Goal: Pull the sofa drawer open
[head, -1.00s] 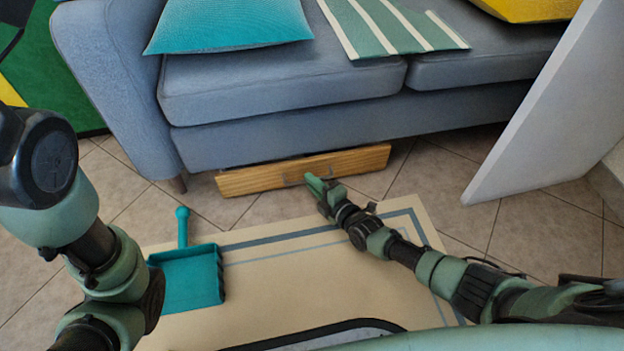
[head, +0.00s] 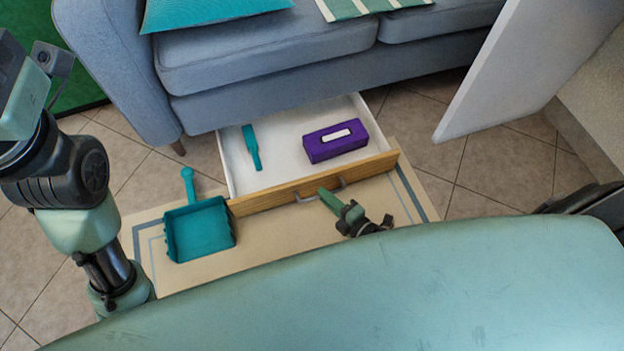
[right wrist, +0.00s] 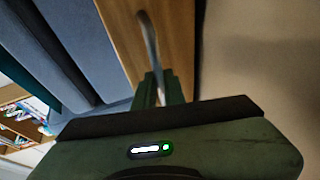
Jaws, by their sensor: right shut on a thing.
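The sofa drawer (head: 290,125) is pulled out from under the blue-grey sofa (head: 270,55). It has a white inside, a wooden front (head: 375,166) and a metal handle (head: 305,198). My right gripper (head: 326,193) is at the front and shut on the handle; in the right wrist view the handle (right wrist: 149,40) runs down to between the fingers (right wrist: 157,88). A purple box (head: 336,141) with a white top patch and a teal tool (head: 251,147) lie in the drawer. My left arm is at the left; its gripper is out of view.
A teal dustpan (head: 200,230) lies on the beige mat (head: 280,255), close to the drawer's front left corner. A white panel (head: 520,65) stands at the right. Tiled floor (head: 500,165) is clear right of the drawer.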

